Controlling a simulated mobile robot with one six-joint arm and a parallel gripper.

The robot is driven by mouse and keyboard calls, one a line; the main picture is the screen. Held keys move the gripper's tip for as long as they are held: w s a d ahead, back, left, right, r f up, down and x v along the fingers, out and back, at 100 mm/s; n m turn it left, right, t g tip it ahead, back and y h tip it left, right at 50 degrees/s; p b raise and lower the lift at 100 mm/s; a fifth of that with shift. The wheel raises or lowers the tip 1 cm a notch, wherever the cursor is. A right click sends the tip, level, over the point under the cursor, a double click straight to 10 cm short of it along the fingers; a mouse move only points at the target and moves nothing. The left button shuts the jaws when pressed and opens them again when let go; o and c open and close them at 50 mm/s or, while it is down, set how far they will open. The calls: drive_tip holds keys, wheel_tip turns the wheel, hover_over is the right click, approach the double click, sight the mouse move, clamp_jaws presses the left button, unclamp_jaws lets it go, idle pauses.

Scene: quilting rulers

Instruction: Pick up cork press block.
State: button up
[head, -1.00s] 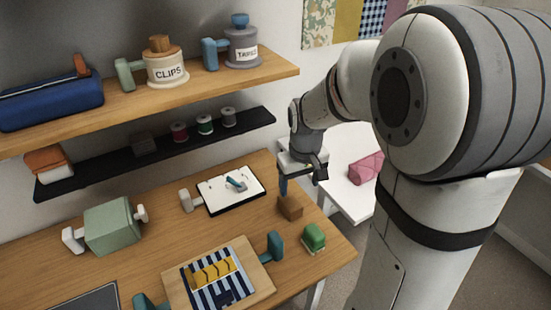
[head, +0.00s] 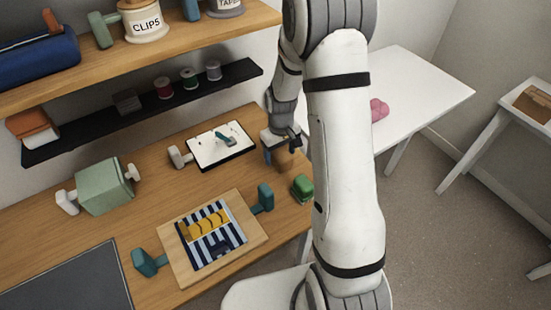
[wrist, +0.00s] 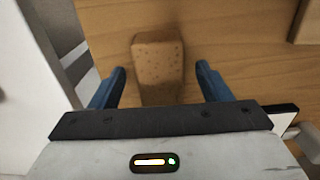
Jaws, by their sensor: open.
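The cork press block (wrist: 158,52), brown and speckled, lies on the wooden table in the wrist view. It shows between my two blue fingers, with a gap on each side. My gripper (wrist: 161,70) is open and empty above or around the block; how far down the fingertips reach is hard to tell.
A green block (head: 302,187) sits in front of my gripper near the table's right edge. A white board (head: 222,147) lies to the left. A wooden board (head: 180,265) with striped fabric and teal handles lies in front. A dark shelf (head: 150,115) hangs behind.

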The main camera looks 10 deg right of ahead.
drive_tip(key=shift+f, duration=0.75)
drive_tip(key=shift+c, duration=0.3)
drive_tip(key=c, duration=1.1)
